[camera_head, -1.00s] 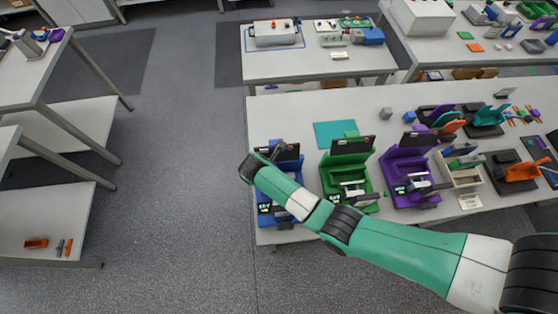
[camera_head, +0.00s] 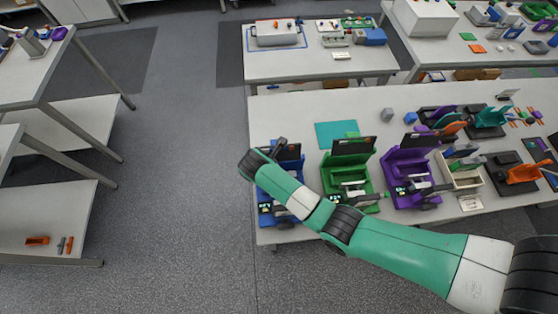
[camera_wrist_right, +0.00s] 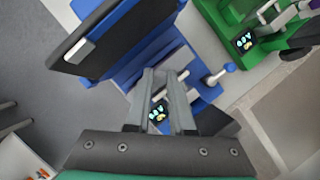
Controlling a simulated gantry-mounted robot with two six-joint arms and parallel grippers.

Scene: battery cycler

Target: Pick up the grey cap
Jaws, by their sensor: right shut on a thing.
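My right gripper (camera_wrist_right: 161,76) is over the blue cycler (camera_wrist_right: 208,92) in the right wrist view. Its two grey fingers reach down toward the grey middle of that cycler and are shut on a small grey piece at their tips. The piece is the grey cap as far as I can tell; the fingers hide most of it. In the head view my right arm covers part of the blue cycler (camera_head: 265,216), and the fingertips are hidden there. My left gripper is not in view.
The blue cycler's dark raised lid (camera_wrist_right: 110,35) stands close to the fingers. A green cycler (camera_head: 340,172) and a purple cycler (camera_head: 402,175) stand to its right. A teal mat (camera_head: 337,133) and a grey block (camera_head: 387,115) lie behind.

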